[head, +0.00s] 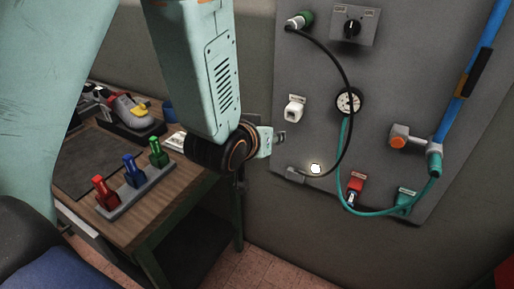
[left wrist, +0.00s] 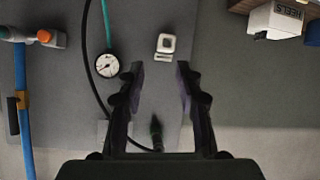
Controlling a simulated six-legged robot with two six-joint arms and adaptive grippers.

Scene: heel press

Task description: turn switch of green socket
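The green socket (head: 304,18) is at the top left of the grey wall panel, with a black cable plugged in. A black rotary switch (head: 350,28) on a grey plate is to its right. In the left wrist view, a dark greenish plug (left wrist: 156,130) shows low between my fingers, apart from them; the rotary switch cannot be made out there. My left gripper (left wrist: 160,76) is open and empty, facing the panel. In the head view its wrist is at the panel's left edge, below the green socket, and its fingers are mostly hidden. My right gripper is not in view.
A wooden table (head: 181,181) with coloured tools and a shoe stands at left.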

